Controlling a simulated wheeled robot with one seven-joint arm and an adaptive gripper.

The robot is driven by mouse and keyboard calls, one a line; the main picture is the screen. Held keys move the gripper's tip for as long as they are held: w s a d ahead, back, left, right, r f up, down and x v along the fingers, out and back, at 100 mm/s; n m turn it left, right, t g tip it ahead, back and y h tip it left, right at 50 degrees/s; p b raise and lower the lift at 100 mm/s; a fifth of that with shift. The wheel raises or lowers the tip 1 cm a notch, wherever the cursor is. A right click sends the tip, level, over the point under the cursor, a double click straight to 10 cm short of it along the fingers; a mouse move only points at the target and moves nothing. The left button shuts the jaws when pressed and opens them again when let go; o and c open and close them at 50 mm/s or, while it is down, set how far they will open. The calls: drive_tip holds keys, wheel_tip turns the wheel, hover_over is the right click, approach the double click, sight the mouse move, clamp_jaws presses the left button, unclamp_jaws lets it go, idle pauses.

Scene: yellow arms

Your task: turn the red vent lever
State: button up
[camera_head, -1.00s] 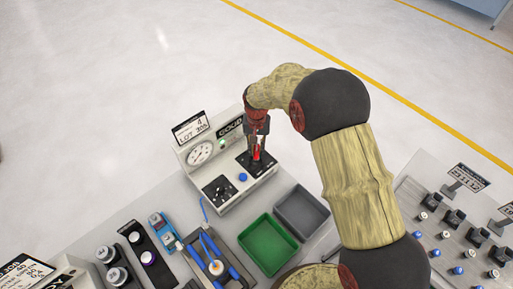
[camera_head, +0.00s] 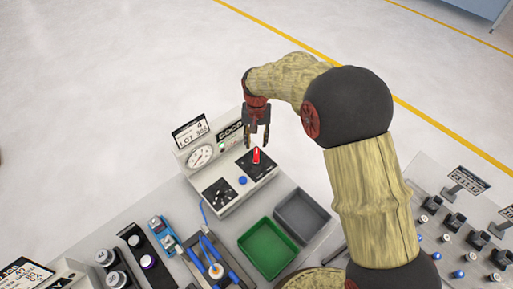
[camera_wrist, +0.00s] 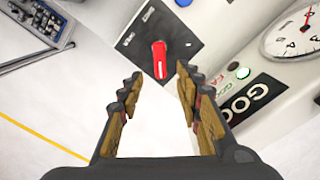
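The red vent lever (camera_head: 256,155) stands on a black plate (camera_head: 262,167) at the right of the white test unit's panel. In the wrist view the red lever (camera_wrist: 159,60) shows beyond the fingertips, in the gap between them. My gripper (camera_head: 257,142) is just above and behind the lever in the head view. In the wrist view its fingers (camera_wrist: 158,77) are spread apart with nothing between them. The lever is clear of both fingers. The plate's markings are too small to read.
The unit carries a round gauge (camera_head: 200,156), a blue button (camera_head: 243,180) and a black control plate (camera_head: 219,193). A green tray (camera_head: 268,248) and a grey tray (camera_head: 303,215) lie in front. Another bench with several knobs (camera_head: 457,235) is at right. Open floor lies behind.

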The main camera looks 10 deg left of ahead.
wheel_tip(320, 180, up, 5)
drive_tip(key=shift+f, duration=0.1)
idle(0.7)
drive_tip(key=s+d+r+t+b, duration=0.2)
drive_tip(key=s+d+r+b, duration=0.2)
drive_tip(key=s+d, duration=0.9)
drive_tip(key=s+d+r+t+b, duration=0.3)
drive_tip(key=s+d+r, duration=0.4)
drive_tip(key=s+d, duration=0.5)
drive_tip(key=s+b, duration=0.1)
drive_tip(key=s, duration=0.2)
drive_tip(key=shift+s+d+t+b, duration=0.3)
drive_tip(key=shift+s+d+b, duration=0.05)
drive_tip(key=shift+d, duration=0.05)
